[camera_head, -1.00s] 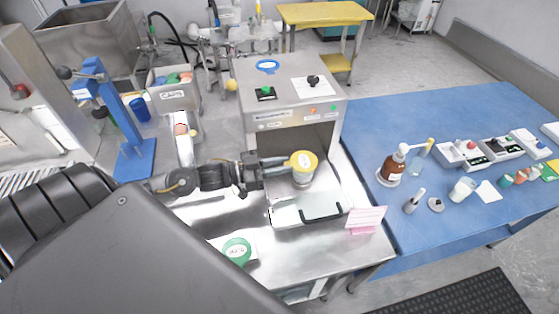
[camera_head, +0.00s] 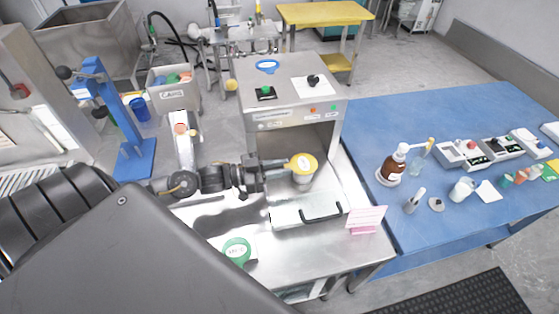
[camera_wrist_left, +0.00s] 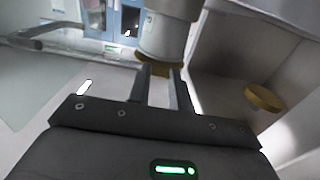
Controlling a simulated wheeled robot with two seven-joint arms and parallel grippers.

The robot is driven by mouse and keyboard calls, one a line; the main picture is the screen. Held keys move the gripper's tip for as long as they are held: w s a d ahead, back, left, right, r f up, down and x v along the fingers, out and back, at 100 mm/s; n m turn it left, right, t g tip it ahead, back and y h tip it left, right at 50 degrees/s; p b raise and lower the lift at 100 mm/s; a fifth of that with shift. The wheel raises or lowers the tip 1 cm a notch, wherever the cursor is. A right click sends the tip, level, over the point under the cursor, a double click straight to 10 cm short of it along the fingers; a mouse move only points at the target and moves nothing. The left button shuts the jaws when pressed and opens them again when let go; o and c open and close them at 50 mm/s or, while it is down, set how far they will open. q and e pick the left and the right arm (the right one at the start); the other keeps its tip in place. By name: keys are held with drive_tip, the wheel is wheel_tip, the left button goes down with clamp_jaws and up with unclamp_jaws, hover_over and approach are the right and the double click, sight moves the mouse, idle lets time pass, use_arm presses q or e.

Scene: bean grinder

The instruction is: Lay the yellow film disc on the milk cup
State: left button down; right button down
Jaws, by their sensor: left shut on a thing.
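The yellow film disc (camera_head: 304,162) is at the mouth of the milk cup (camera_head: 303,178), covering its top in the head view. I cannot tell whether it rests fully on the rim. My left gripper (camera_head: 286,163) reaches in from the left, shut on the disc's left side. In the left wrist view the disc (camera_wrist_left: 166,63) shows between the fingertips (camera_wrist_left: 160,72), against the end of the grey cup (camera_wrist_left: 164,35). The cup stands in front of the open bay of the metal machine (camera_head: 290,100). My right gripper is not in view.
A tray with a black handle (camera_head: 300,210) lies just in front of the cup. A pink card (camera_head: 366,217) stands to its right, and a green disc (camera_head: 237,250) lies in front. The blue table (camera_head: 450,130) holds bottles and small boxes. A second yellow piece (camera_wrist_left: 264,97) shows in the wrist view.

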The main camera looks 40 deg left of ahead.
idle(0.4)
use_arm(q)
drive_tip(key=shift+f, duration=0.4)
idle(0.7)
drive_tip(key=c, duration=1.2)
unclamp_jaws()
drive_tip(key=shift+o, duration=0.5)
drive_tip(key=o, duration=0.5)
drive_tip(key=shift+c, duration=0.2)
drive_tip(key=shift+s+a, duration=0.1)
